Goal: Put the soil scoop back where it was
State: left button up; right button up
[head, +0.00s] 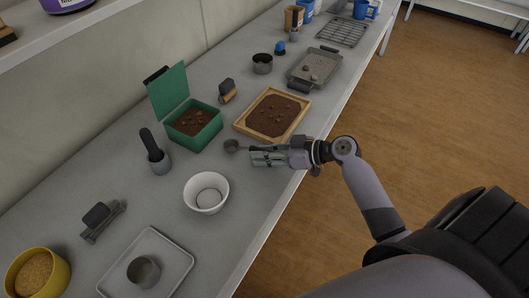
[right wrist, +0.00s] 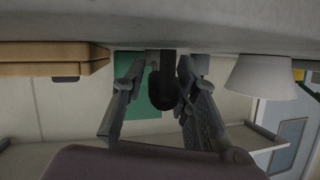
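The soil scoop (head: 232,146) has a small dark round cup and lies on or just above the bench, between the green box and the white bowl. Its handle points right toward my right gripper (head: 262,157). In the right wrist view the dark handle (right wrist: 163,95) runs between the two fingers of the right gripper (right wrist: 162,70). The fingers stand apart, with a visible gap on the left finger's side. The cup is hidden there. My left gripper is in neither view.
A green box (head: 213,133) with raised lid holds soil. A wooden tray (head: 307,106) of soil stands behind my right gripper. A white bowl (head: 192,204) is in front. Bare bench lies between the cup and metal tray (head: 175,268).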

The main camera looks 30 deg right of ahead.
jog(key=shift+o, duration=1)
jog(key=v, duration=1.2)
jog(key=shift+d, duration=0.1)
